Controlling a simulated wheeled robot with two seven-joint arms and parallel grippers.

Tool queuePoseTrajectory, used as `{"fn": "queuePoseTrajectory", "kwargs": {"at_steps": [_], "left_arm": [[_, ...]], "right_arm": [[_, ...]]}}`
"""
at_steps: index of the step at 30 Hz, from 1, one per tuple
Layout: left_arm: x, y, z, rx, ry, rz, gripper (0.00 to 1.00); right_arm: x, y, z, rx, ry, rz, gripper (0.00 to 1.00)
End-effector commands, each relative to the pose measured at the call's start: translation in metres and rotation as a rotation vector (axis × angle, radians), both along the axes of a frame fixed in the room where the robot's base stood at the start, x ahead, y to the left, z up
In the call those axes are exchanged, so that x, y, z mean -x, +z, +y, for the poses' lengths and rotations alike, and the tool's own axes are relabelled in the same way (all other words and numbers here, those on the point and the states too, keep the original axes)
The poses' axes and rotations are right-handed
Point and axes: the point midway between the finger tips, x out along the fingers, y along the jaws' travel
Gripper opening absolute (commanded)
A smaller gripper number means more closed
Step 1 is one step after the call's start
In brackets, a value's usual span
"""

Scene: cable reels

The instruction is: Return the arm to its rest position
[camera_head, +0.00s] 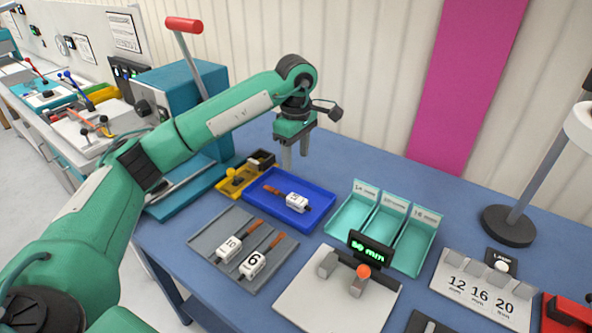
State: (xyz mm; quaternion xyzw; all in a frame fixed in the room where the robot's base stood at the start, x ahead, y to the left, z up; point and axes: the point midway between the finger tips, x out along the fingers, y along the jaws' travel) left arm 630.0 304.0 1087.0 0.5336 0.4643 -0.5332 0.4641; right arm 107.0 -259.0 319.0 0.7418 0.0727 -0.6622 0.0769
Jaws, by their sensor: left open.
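My left arm, green with white panels, reaches in from the left over the blue table (375,157). My left gripper (295,160) points down, open and empty, above the far edge of the blue tray (318,216). A tool with a dark reddish handle and a white numbered block (297,202) lies in that tray, apart from the fingers. My right gripper does not show.
A grey tray (207,245) holds tools marked 10 and 6. Teal bins (352,213), a device reading 50 mm (371,252), a 12/16/20 block (480,292) and a lamp base (509,226) stand right. A teal machine with a red-handled lever (184,25) stands behind my arm.

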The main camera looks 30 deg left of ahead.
Motion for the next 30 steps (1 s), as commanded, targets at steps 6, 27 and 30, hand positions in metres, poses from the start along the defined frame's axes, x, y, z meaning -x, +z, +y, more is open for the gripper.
{"fn": "queuePoseTrajectory", "kwargs": {"at_steps": [6,27,30], "left_arm": [[0.0,0.007,0.0,0.0,0.0,0.0,0.52],[0.0,0.05,0.0,0.0,0.0,-0.001,0.52],[0.0,0.063,0.0,0.0,0.0,0.0,0.52]], "right_arm": [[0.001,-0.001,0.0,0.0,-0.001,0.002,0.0],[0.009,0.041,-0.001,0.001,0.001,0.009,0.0],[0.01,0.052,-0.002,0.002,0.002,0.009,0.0]]}}
